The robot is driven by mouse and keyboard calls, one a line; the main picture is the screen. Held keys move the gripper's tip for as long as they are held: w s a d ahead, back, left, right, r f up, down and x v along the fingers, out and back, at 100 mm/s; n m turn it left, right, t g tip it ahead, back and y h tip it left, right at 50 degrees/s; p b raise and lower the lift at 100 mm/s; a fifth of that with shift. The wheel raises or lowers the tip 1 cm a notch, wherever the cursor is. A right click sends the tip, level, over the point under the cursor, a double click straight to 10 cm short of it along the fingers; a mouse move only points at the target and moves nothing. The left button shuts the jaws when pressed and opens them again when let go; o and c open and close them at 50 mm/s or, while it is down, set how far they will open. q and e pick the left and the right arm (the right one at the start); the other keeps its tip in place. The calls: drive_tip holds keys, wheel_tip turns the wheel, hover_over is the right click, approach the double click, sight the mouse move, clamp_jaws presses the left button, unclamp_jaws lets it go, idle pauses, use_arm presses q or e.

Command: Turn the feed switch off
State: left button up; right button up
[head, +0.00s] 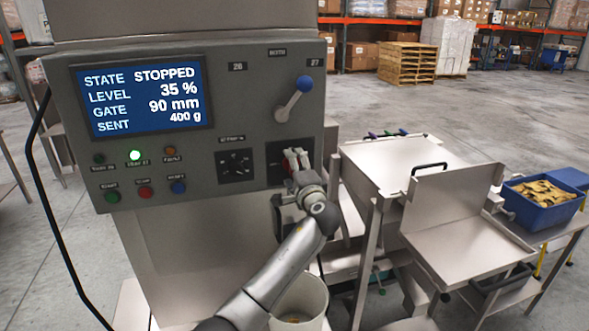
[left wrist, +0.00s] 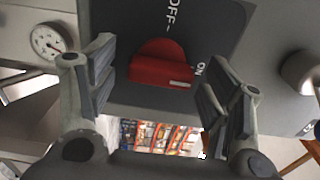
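The feed switch is a red rotary knob (left wrist: 160,65) on a dark plate marked OFF and ON, in the left wrist view. Its white mark lies on the ON side. In the head view the switch's dark plate (head: 275,165) is at the lower right of the grey control panel (head: 230,95), and my gripper mostly hides the knob. My left gripper (head: 296,160) is in front of it. In the left wrist view the left gripper (left wrist: 155,85) is open, one finger on each side of the knob, apart from it. My right gripper is not in view.
The panel screen (head: 141,95) reads STOPPED, level 35 %, gate 90 mm, sent 400 g. A green lamp (head: 134,155) is lit. A blue-knobbed lever (head: 304,84) sits above the switch. A white bucket (head: 300,300) stands below; metal tables and a blue bin (head: 545,216) are right.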

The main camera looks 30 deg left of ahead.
use_arm(q)
drive_tip(key=c, duration=0.9)
drive_tip(key=shift+f+n+b, duration=0.15)
drive_tip(key=shift+n+b, duration=8.75)
drive_tip(key=shift+b, duration=1.95)
drive_tip(key=o, duration=1)
